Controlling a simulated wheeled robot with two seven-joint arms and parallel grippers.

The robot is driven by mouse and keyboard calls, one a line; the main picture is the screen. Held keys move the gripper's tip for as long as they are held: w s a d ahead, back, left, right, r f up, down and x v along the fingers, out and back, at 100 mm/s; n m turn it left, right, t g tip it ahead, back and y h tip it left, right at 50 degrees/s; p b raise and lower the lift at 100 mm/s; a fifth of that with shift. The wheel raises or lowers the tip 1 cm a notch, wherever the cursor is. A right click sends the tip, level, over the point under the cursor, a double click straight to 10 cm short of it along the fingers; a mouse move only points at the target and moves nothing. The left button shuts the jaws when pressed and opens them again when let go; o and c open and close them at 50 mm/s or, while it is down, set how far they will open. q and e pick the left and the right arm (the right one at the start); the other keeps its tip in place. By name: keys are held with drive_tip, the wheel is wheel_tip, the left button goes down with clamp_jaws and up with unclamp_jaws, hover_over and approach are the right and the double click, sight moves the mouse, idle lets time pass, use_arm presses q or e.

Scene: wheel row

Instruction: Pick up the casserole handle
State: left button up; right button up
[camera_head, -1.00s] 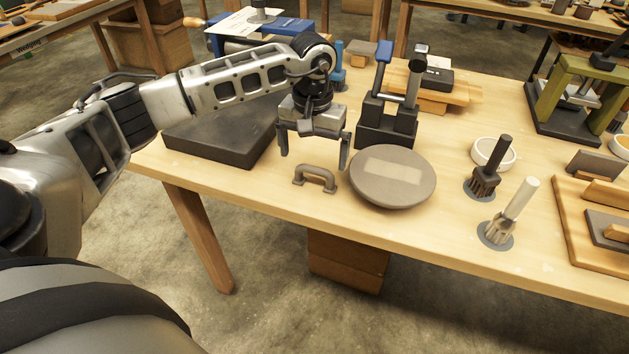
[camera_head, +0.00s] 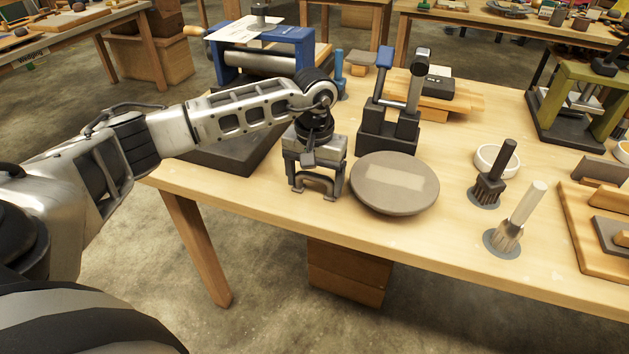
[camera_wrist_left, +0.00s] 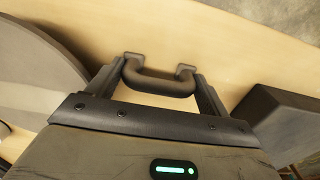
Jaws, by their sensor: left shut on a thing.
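The casserole handle (camera_head: 314,180) is a small grey-brown arched piece near the front edge of the wooden table. In the left wrist view the handle (camera_wrist_left: 158,84) lies lengthwise between the two fingers, one at each end. My left gripper (camera_head: 315,192) is down over the handle and shut on it, with the fingers at its two ends. In the left wrist view the gripper (camera_wrist_left: 160,82) hides none of the handle's arch. The handle is at table level; I cannot tell any gap beneath it. My right gripper is not in view.
A round grey disc (camera_head: 394,186) with a pale rectangle stands close to the right of the gripper. A dark slab (camera_head: 235,153) lies to the left, behind the arm. A dark stand (camera_head: 388,132) is behind. Two brushes (camera_head: 492,173) (camera_head: 519,220) stand further right.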

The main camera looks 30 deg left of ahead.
use_arm(q)
drive_tip(key=shift+r, duration=0.15)
drive_tip(key=shift+r, duration=0.25)
wheel_tip(320, 180, up, 2)
drive_tip(key=shift+r+b, duration=0.15)
drive_tip(key=shift+b, duration=0.2)
drive_tip(key=s+d+r+b, duration=0.1)
drive_tip(key=s+d+r, duration=0.7)
drive_tip(key=d+r, duration=0.2)
drive_tip(key=shift+s+d, duration=0.4)
drive_tip(key=shift+d, duration=0.1)
